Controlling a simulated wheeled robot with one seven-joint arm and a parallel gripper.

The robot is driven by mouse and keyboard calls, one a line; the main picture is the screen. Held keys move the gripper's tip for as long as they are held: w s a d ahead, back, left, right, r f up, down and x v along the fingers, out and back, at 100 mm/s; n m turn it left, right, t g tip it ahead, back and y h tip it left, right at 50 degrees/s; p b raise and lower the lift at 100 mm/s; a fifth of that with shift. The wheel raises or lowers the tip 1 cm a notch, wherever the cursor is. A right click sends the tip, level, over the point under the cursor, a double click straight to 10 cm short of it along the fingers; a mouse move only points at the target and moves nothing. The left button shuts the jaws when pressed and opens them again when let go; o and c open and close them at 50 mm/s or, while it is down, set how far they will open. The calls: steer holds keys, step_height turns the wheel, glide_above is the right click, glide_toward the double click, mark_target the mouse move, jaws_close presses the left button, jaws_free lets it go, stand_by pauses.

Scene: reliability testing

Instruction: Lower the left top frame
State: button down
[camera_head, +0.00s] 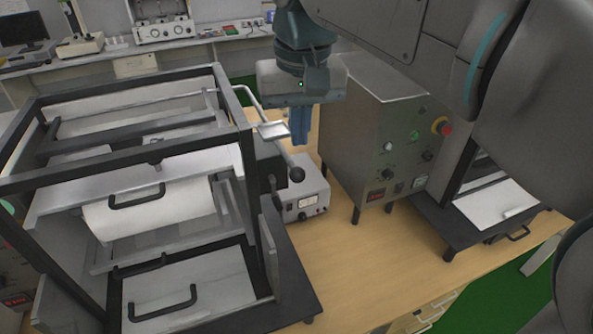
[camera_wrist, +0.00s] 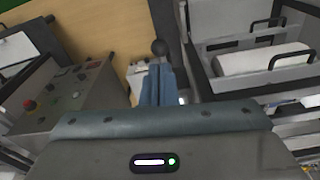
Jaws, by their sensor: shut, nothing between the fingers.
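The left machine has a black outer frame (camera_head: 247,160) around a light grey upper frame (camera_head: 150,175). A white roll or rounded block with a black handle (camera_head: 137,196) sits in it, and the handle also shows in the wrist view (camera_wrist: 292,58). In the wrist view the fingertips (camera_wrist: 157,68) lie close to the knob (camera_wrist: 160,47); contact cannot be told.
A grey control box (camera_head: 375,130) with buttons and a red knob stands right of my gripper. A small white meter unit (camera_head: 305,200) sits below the lever. Another black-based machine (camera_head: 490,205) stands at the right. Bare wooden tabletop (camera_head: 375,265) lies in front.

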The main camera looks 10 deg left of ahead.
mark_target(298, 172)
steer(key=shift+f, duration=0.15)
steer(key=f+b, duration=0.1)
steer(key=f, duration=0.1)
steer(key=f+b, duration=0.4)
steer(key=shift+w+a+f, duration=0.1)
steer(key=shift+w+f, duration=0.15)
steer(key=shift+f, duration=0.1)
step_height(298, 172, down, 2)
steer(key=shift+f+b, duration=0.15)
steer(key=shift+b, duration=0.9)
steer(key=s, duration=0.1)
steer(key=s+d+r, duration=0.1)
steer(key=shift+s+r, duration=0.1)
steer(key=shift+s, duration=0.2)
steer(key=shift+r, duration=0.1)
step_height(298, 172, up, 14)
steer(key=s+p, duration=0.1)
steer(key=shift+s+d+f, duration=0.15)
steer(key=shift+d+f, duration=0.1)
steer(key=shift+d, duration=0.1)
